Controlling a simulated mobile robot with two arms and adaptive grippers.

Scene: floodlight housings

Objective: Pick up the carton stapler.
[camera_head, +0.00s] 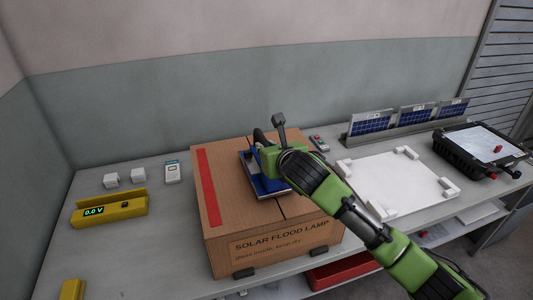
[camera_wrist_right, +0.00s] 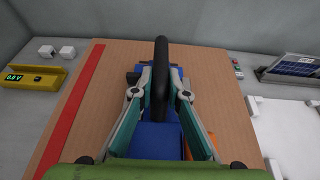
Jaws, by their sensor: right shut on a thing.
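The carton stapler (camera_head: 249,170) has a blue body and a black handle. It is at the top of a brown carton (camera_head: 222,240) marked "SOLAR FLOOD LAMP". My right gripper (camera_head: 264,153) is over it from above. In the right wrist view, the two fingers of the gripper (camera_wrist_right: 160,90) are shut on the stapler's black handle (camera_wrist_right: 161,62), with the blue body (camera_wrist_right: 156,142) beneath. My arm hides part of the stapler in the head view. I cannot tell whether its base touches the carton. My left gripper is out of view.
A yellow meter (camera_head: 125,210) and small white blocks (camera_head: 110,180) are left of the carton. A white fixture plate (camera_head: 390,182), solar panels in a rack (camera_head: 415,120) and a black floodlight housing (camera_head: 450,158) are to the right. A red bin (camera_head: 345,273) is below the tabletop.

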